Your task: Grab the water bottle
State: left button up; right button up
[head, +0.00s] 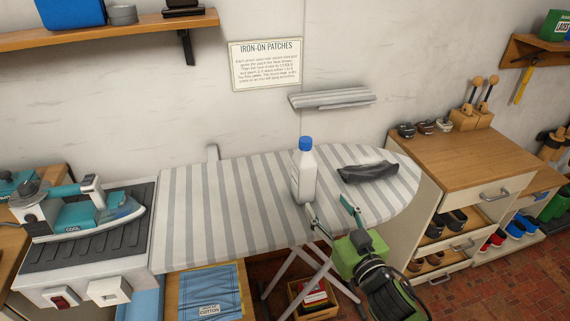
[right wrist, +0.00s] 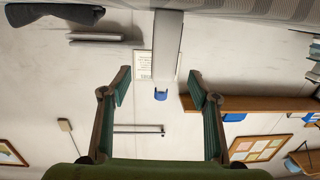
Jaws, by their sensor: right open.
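The water bottle (head: 304,178) is white with a blue cap and stands upright on the striped ironing board (head: 225,200). My right gripper (head: 329,210) is in front of the bottle, a little lower right of it in the head view, with its fingers spread and nothing between them. In the right wrist view, which looks upside down, the bottle (right wrist: 167,45) hangs from the top edge with its cap toward the middle. It lines up with the gap between the open fingers (right wrist: 160,78). My left gripper is not in view.
A dark folded item (head: 368,171) lies on the board right of the bottle. A teal iron (head: 90,212) rests on a stand at left. A wooden-topped cabinet (head: 470,155) stands at right. A wall shelf (head: 130,31) is at upper left.

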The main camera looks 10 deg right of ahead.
aim_at(309, 171)
jog(key=w+r, duration=0.1)
jog(key=w, duration=0.1)
jog(key=w+a+r+p, duration=0.1)
jog(key=w, duration=0.2)
jog(key=w+r, duration=0.1)
jog(key=w, duration=0.1)
jog(key=shift+w+a+r+p, duration=0.2)
jog(key=shift+w+a+p, duration=0.1)
jog(key=shift+a, duration=0.1)
jog(key=shift+w+a, duration=0.1)
jog(key=shift+w, duration=0.65)
jog(key=shift+w+a+f+p, duration=0.15)
jog(key=shift+w+p, duration=0.25)
jog(key=shift+w, duration=0.8)
jog(key=shift+w+a+p, duration=0.15)
jog(key=shift+w+p, duration=0.25)
jog(key=shift+w, duration=0.75)
jog(key=shift+s, duration=0.1)
jog(key=c, duration=1.4)
jog(key=shift+c, duration=0.7)
jog(key=shift+r, duration=0.2)
